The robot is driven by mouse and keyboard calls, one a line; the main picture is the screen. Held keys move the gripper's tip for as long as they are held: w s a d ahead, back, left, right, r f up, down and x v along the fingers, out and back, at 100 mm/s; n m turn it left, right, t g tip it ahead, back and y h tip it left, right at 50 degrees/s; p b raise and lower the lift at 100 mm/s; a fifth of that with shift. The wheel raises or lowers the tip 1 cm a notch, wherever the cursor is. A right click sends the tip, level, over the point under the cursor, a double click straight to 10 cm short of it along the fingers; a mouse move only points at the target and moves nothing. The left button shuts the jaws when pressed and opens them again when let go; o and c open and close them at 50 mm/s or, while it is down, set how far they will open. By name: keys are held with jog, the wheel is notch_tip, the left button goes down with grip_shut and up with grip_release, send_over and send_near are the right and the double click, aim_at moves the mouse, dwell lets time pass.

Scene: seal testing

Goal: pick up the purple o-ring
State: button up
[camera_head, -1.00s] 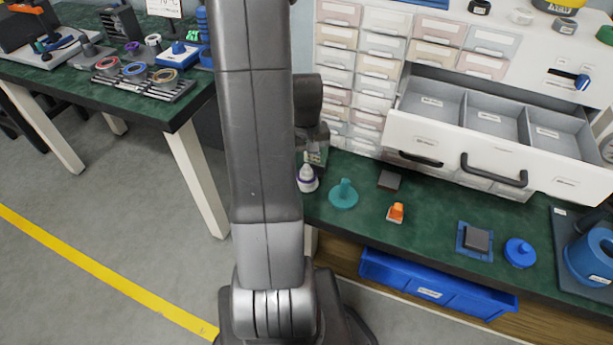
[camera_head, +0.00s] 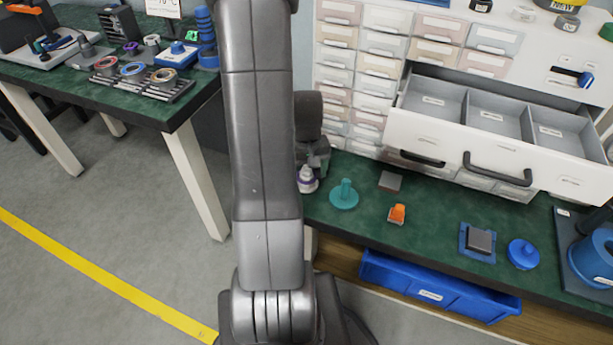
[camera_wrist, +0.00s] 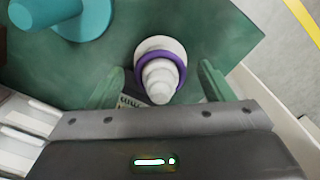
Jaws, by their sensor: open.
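The purple o-ring (camera_wrist: 141,70) sits around the base of a white stepped cone in the wrist view. The cone (camera_wrist: 160,77) stands on the green bench top. In the head view the o-ring (camera_head: 307,187) shows at the bench's left edge, just below my gripper (camera_head: 318,168). In the wrist view my gripper (camera_wrist: 162,72) is open, with one greenish finger on each side of the cone and visible gaps to it. Nothing is held. I cannot tell the exact height of the fingertips above the bench.
A teal flanged post (camera_head: 344,194) stands close to the cone's right. An orange part (camera_head: 397,214) and a dark square block (camera_head: 390,181) lie farther right. Small drawers (camera_head: 338,57) rise behind. An open grey-lined drawer (camera_head: 495,118) overhangs the bench at right.

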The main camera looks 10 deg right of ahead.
dwell(0.3)
jog(key=c, duration=1.1)
